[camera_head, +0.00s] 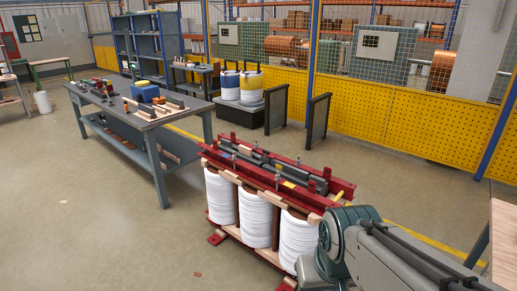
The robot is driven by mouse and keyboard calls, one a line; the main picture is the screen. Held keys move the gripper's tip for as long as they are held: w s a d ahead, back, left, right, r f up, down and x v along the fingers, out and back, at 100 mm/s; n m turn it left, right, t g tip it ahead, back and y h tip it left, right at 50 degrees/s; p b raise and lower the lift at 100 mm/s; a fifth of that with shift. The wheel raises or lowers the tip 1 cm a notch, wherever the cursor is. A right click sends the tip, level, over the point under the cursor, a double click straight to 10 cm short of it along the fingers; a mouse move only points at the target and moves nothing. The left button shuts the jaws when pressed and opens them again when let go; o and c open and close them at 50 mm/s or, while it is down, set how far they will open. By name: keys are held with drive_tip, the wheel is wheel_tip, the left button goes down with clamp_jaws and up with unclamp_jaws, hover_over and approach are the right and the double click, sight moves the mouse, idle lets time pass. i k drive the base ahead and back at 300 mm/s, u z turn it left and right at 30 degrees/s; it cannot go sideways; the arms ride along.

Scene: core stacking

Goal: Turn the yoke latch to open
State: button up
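A transformer core assembly (257,227) stands on the floor at the centre, with white coils in a row under red clamp beams (262,178). Dark grey yoke pieces lie between the beams, and several upright bolts (277,181) stick up along them. A small yellow bar (337,197) shows at the right end of the top; I cannot tell whether it is the yoke latch. No latch can be made out clearly at this size. My grey-green arm comes in from the lower right, in front of the assembly's right end. My gripper is not visible.
A grey workbench (190,108) with tools and blocks stands to the left. Two dark upright frames (317,122) and blue and white coils (251,86) stand behind. A yellow perforated fence (400,133) closes the back. A wooden-topped table (504,235) is at right.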

sight(266, 153)
drive_tip(key=u, duration=0.4)
drive_tip(key=i, duration=0.7)
drive_tip(key=u, duration=0.7)
drive_tip(key=i, duration=1.45)
drive_tip(key=z, duration=0.85)
drive_tip(key=i, duration=0.8)
drive_tip(key=z, duration=1.2)
drive_tip(key=i, duration=0.25)
drive_tip(key=z, duration=0.15)
